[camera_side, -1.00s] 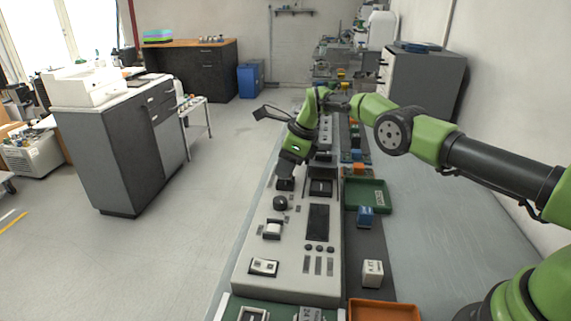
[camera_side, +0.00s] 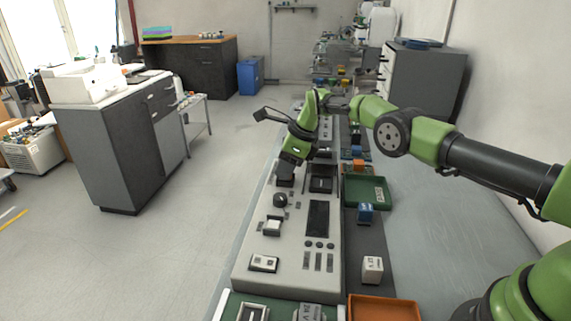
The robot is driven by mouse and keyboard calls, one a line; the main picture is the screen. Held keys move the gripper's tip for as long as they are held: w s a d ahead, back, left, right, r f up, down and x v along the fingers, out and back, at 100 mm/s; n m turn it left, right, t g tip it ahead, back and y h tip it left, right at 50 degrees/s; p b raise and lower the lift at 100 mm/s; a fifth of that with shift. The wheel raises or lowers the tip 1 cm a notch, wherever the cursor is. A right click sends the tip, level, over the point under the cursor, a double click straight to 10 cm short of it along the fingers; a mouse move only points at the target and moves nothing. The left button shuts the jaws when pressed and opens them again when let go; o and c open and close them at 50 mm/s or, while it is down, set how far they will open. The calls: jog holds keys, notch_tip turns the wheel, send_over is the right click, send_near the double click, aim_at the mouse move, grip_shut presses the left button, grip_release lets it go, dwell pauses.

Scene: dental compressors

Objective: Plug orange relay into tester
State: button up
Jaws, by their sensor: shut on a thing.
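The tester (camera_side: 298,262) is a long pale grey console with a dark screen, knobs and sockets on its top. My gripper (camera_side: 285,178) points down at its far left part, low over or at a dark socket (camera_side: 285,184) there. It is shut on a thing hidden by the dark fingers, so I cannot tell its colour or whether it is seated. An orange block (camera_side: 358,165), which looks like a relay, sits right of the tester, behind the green tray.
A green tray (camera_side: 353,198) stands right of the tester, with a blue block (camera_side: 365,213) in front of it. A white labelled block (camera_side: 372,269) and an orange tray (camera_side: 384,311) are nearer. More small blocks line the bench beyond. The grey bench at right (camera_side: 440,250) is clear.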

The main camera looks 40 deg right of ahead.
jog(key=shift+f, duration=0.25)
jog(key=o, duration=1.3)
jog(key=shift+r, duration=0.1)
jog(key=shift+r, duration=3.4)
jog(key=shift+r, duration=0.15)
